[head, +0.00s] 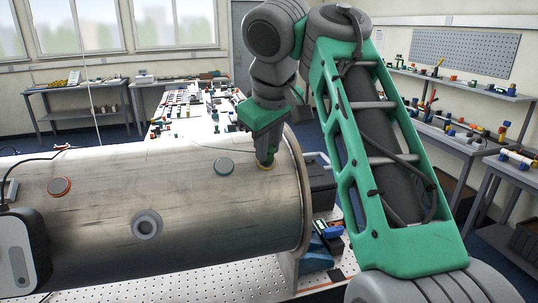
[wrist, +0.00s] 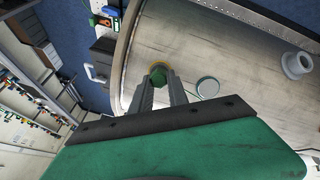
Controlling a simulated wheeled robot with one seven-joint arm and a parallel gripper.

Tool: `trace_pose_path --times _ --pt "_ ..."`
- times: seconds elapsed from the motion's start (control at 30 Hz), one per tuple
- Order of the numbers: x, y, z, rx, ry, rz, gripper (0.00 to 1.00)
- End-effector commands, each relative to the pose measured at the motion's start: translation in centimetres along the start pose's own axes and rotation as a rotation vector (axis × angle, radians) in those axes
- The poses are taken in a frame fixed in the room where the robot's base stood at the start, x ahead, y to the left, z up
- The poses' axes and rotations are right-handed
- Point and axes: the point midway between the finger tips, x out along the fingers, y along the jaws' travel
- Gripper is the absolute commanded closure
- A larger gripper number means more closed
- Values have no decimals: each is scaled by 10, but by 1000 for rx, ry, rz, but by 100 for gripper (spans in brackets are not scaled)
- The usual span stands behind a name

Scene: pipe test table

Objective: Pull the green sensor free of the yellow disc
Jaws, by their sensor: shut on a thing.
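The green sensor (wrist: 158,77) shows in the wrist view between the two fingertips of my gripper (wrist: 160,88). My gripper is shut on it. The yellow disc (wrist: 157,66) sits on the curved metal pipe, around or just under the sensor; the fingers hide part of it, and I cannot tell whether the two touch. In the head view my gripper (head: 267,156) points down at the pipe near its right end, and a bit of the yellow disc (head: 265,167) shows below the fingertips. The sensor is mostly hidden by the fingers there.
The large metal pipe (head: 200,240) lies on a perforated table (head: 215,283). A grey-green round disc (head: 223,165), a flanged port (head: 147,224) and a red-rimmed disc (head: 59,187) are on the pipe, left of my gripper. A dark box (head: 320,182) stands beyond the pipe's right end.

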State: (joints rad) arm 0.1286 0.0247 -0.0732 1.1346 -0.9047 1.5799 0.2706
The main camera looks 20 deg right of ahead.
Motion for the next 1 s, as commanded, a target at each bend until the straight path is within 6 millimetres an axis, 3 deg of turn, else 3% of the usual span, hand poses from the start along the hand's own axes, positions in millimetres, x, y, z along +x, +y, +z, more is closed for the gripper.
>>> trace_pose_path --times 0.47,0.8,1.0 --pt "-22 1 2 0 1 1 100" --pt "-22 0 3 0 0 0 100" --pt "-33 4 -2 0 1 0 100"
